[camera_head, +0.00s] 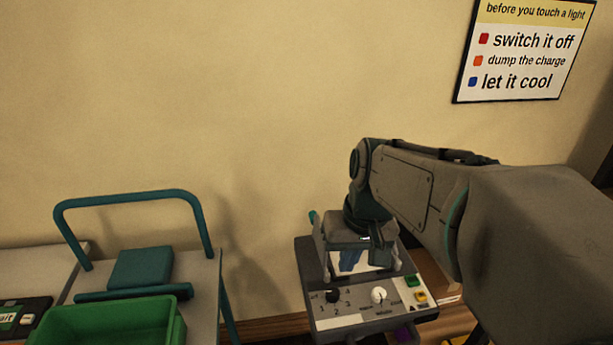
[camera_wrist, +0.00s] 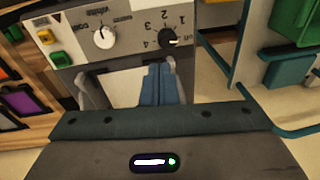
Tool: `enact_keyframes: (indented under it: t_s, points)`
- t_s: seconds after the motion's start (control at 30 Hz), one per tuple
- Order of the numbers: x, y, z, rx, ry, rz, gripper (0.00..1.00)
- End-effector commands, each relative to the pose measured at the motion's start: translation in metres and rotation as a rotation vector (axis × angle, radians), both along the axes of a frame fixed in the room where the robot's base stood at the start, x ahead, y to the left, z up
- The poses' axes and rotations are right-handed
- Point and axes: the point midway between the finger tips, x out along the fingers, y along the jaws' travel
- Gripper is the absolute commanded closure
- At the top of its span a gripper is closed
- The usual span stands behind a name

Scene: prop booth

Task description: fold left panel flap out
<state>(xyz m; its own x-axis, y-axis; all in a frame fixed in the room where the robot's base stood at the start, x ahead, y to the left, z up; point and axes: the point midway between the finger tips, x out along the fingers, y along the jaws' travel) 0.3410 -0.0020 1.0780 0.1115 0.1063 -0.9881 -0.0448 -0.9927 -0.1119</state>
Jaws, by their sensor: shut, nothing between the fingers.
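A grey console with a sloping front (camera_head: 362,310) stands by the wall, below my arm. Its front carries numbered markings, a black knob and a white knob. The wrist view shows this front (camera_wrist: 130,38) upside down. A white surface (camera_wrist: 120,88) lies behind the front, with a grey upright piece (camera_wrist: 87,92) at one side. My gripper (camera_head: 350,262) is over this white part, its blue fingers (camera_wrist: 158,85) together and empty. I cannot tell whether they touch anything. I cannot make out the left panel flap for certain; my gripper and arm hide part of the console.
A trolley with a teal rail (camera_head: 130,198) stands to the left, bearing a green bin (camera_head: 110,325) and a teal block (camera_head: 140,268). Green and yellow buttons (camera_head: 420,296) sit right of the console's knobs. A sign (camera_head: 525,50) hangs on the wall. Wall space between trolley and console is clear.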

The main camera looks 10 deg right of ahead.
Motion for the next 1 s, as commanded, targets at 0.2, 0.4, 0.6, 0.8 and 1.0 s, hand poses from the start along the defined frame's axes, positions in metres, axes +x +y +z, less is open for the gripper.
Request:
enact_keyframes:
  t_s: [0.2,0.4,0.6,0.8,1.0]
  points:
    - [0.066,-0.020,0.035,0.202,0.114,-0.012,1.00]
    - [0.121,-0.050,0.058,0.427,0.147,0.019,1.00]
    - [0.158,-0.083,0.073,0.612,0.118,0.066,1.00]
    - [0.171,-0.100,0.079,0.696,0.091,0.092,1.00]
    - [0.172,-0.088,0.067,0.707,0.090,0.098,1.00]
